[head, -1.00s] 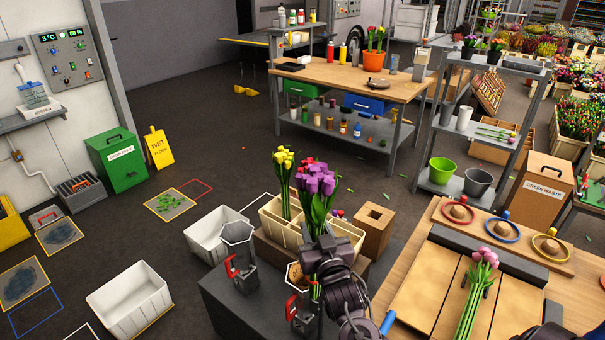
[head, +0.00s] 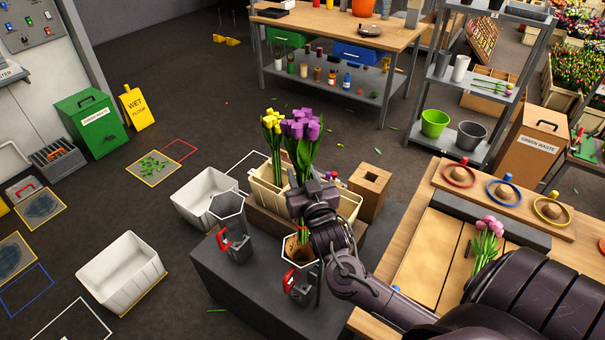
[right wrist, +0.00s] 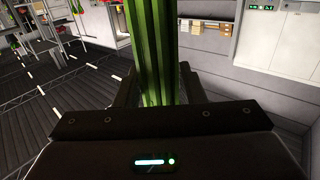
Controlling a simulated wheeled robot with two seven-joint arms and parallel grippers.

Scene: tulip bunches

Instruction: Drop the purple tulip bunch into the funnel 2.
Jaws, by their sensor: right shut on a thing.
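The purple tulip bunch (head: 301,130) is held upright in my right gripper (head: 308,190), which is shut around its stems. The green stems also show between the fingers in the right wrist view (right wrist: 155,55). Two grey hexagonal funnels with red clamps stand on the dark table: one at the left (head: 229,207) and a nearer one at the right (head: 307,262). The bunch is above the right one, and the stem ends show at its mouth; I cannot tell how deep they are. No readable number shows on either funnel. My left gripper is out of view.
A cream crate (head: 264,187) with yellow tulips (head: 271,122) stands just behind the bunch. A white bin (head: 190,201) is to the left, and a brown box (head: 371,187) to the right. Pink tulips (head: 489,228) lie on the wooden bench at the right.

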